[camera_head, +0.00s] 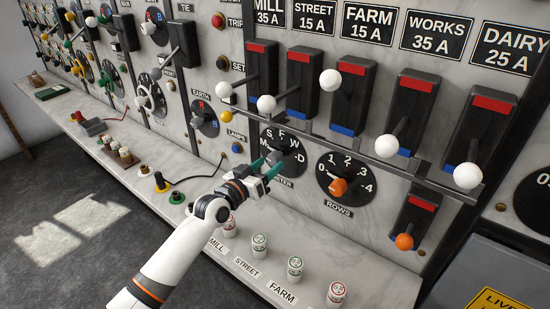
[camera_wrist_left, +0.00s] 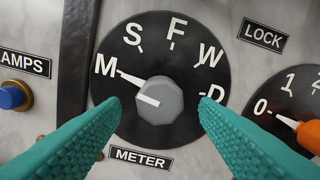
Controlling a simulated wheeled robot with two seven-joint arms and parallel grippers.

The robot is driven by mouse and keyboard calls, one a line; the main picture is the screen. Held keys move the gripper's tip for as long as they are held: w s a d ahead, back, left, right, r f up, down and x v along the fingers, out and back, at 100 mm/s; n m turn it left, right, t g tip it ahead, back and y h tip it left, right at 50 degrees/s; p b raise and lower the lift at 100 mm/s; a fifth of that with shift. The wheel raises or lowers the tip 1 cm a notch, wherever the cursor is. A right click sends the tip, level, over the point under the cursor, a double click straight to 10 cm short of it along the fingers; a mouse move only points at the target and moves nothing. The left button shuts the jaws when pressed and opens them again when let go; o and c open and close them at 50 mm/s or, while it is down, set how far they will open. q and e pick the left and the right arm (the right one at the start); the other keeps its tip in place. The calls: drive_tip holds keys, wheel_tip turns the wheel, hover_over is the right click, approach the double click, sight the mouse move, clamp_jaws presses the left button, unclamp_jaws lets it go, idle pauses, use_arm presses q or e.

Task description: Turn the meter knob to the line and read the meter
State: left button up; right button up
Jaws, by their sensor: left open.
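The meter knob (camera_wrist_left: 160,100) is a grey faceted knob in the middle of a black dial (camera_wrist_left: 178,28) lettered M, S, F, W and D, above a METER label (camera_wrist_left: 140,158). Its white marks point left and slightly up, toward M. My left gripper (camera_wrist_left: 160,103) is open, with one teal finger to each side of the knob; whether they touch it is not clear. In the head view my left gripper (camera_head: 266,170) is in front of this dial (camera_head: 283,146) and hides much of it. I cannot make out a meter needle. My right gripper is not in view.
A ROWS dial with an orange knob (camera_head: 338,187) sits right of the meter dial. Levers with white balls (camera_head: 330,80) stick out above and to the right. A blue LAMPS button (camera_head: 237,147) is on the left. Several round tokens (camera_head: 295,266) stand on the shelf below.

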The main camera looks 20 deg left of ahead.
sight(272, 163)
use_arm(q)
drive_tip(key=shift+x, duration=1.9)
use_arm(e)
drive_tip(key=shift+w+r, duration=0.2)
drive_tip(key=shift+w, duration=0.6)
use_arm(q)
drive_tip(key=shift+c, duration=0.8)
drive_tip(key=c, duration=0.8)
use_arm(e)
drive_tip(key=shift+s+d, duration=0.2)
